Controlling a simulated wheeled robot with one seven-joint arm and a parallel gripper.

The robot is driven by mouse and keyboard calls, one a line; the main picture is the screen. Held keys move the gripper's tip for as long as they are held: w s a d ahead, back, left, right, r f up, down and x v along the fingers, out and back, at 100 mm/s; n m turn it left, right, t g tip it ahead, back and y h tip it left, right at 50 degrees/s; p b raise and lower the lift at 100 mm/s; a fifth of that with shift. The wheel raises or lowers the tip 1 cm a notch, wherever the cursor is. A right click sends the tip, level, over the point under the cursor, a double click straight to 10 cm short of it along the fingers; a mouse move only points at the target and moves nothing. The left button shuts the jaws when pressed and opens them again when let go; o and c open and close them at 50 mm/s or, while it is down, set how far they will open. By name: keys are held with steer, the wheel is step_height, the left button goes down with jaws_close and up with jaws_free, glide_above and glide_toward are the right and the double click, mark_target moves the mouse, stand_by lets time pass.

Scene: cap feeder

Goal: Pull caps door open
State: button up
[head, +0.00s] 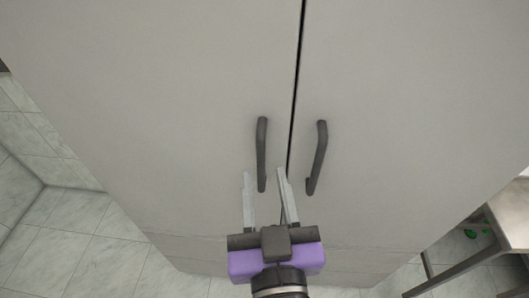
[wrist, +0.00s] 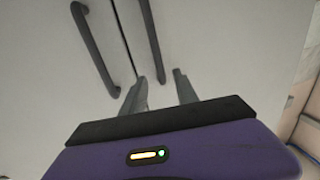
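A pale grey cabinet with two doors fills most of the head view, the left door (head: 170,90) and the right door (head: 420,110) parted by a dark narrow gap. Each door has a dark upright bar handle beside the gap: the left handle (head: 262,155) and the right handle (head: 317,158). Both handles also show in the wrist view, the left one (wrist: 92,45) and the right one (wrist: 152,40). My gripper (head: 264,175) is open, its two pale fingers apart near the lower ends of the handles. I see nothing held between the fingers. Both doors look closed.
A metal table or bench (head: 490,225) stands at the right, with small green things (head: 470,233) near it. Tiled floor (head: 60,235) is clear at the lower left.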

mark_target(261, 153)
steer(key=w, duration=0.2)
steer(key=w+p, duration=0.1)
steer(key=w, duration=0.2)
steer(key=w+a, duration=0.1)
steer(key=w, duration=0.1)
steer(key=shift+w+p, duration=0.25)
steer(key=shift+p, duration=0.15)
steer(key=shift+a, duration=0.1)
jaws_close()
stand_by(1.0)
